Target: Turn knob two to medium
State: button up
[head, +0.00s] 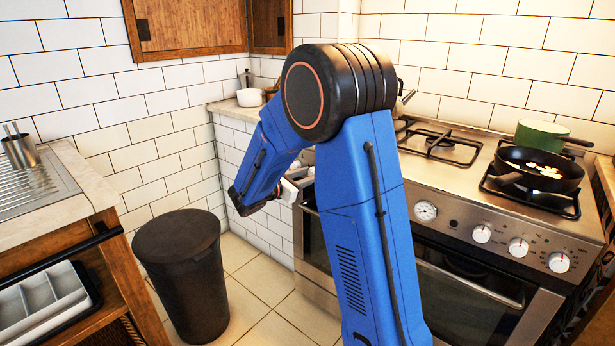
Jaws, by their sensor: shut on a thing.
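The stove (455,195) stands on the right, with a steel front panel. Three white knobs show on its right part: a left one (482,234), a middle one (518,247) and a right one (559,262). A round dial (425,210) is to their left. My blue arm covers the left part of the panel and any knobs there. My gripper (297,186) is at the stove's front left, partly hidden by the arm. It is shut on what seems to be a stove knob. That knob and its setting are hidden.
A black pan (539,170) with food and a green pot (545,135) stand on the right burners. The oven handle (470,285) runs below the panel. A dark bin (182,270) stands on the floor at left, near a wooden counter (75,225).

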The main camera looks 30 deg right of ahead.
jog(key=o, duration=1)
jog(key=shift+o, duration=0.2)
jog(key=v, duration=1.7)
jog(key=shift+a, duration=0.25)
